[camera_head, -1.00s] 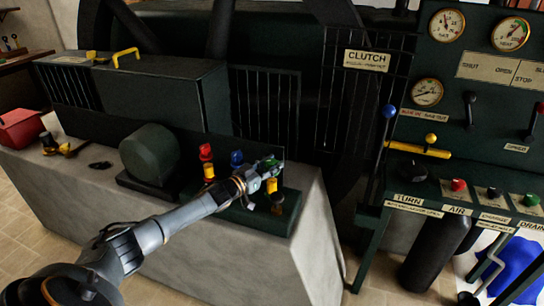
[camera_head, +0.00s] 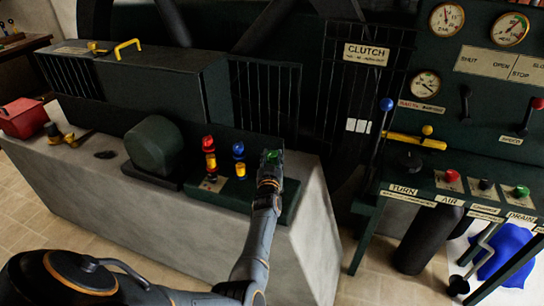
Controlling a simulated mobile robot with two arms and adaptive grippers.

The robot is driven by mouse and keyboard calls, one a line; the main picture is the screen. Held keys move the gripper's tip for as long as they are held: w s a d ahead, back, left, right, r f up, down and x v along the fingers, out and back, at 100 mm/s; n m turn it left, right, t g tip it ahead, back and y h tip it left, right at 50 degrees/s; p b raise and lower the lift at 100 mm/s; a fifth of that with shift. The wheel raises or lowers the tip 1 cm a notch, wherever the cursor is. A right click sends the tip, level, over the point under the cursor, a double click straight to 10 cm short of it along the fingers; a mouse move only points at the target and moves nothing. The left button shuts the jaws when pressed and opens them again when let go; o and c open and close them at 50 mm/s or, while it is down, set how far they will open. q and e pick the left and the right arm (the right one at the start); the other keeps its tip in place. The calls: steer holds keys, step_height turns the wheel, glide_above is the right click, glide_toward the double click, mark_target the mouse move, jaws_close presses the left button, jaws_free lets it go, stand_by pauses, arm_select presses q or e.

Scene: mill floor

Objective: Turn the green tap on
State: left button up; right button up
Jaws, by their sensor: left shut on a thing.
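The green tap (camera_head: 272,155) is the right one of a row of taps on the dark block (camera_head: 288,206) on top of the pale plinth. Only its green top shows; its lower part is hidden by my gripper. My left gripper (camera_head: 270,168) comes up from below in the head view and is shut on the green tap. The red tap (camera_head: 209,143) and the blue tap (camera_head: 238,149) stand to its left, each with yellow below the coloured top. My right gripper is not in view.
A round dark green housing (camera_head: 153,146) stands left of the taps. Barred guards rise behind them. To the right is a control panel with gauges, a yellow lever (camera_head: 415,141) and several buttons. A red box (camera_head: 22,118) sits at the far left.

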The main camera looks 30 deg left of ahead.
arm_select(q)
steer(key=shift+r+n+g+y, duration=0.1)
steer(key=shift+n+g+y, duration=0.3)
steer(key=shift+n+y, duration=0.25)
steer(key=shift+w+r+y, duration=0.1)
steer(key=shift+y, duration=0.15)
steer(key=o, duration=1.2)
steer(key=shift+c, duration=0.2)
steer(key=shift+m+h, duration=0.25)
steer(key=shift+h, duration=0.15)
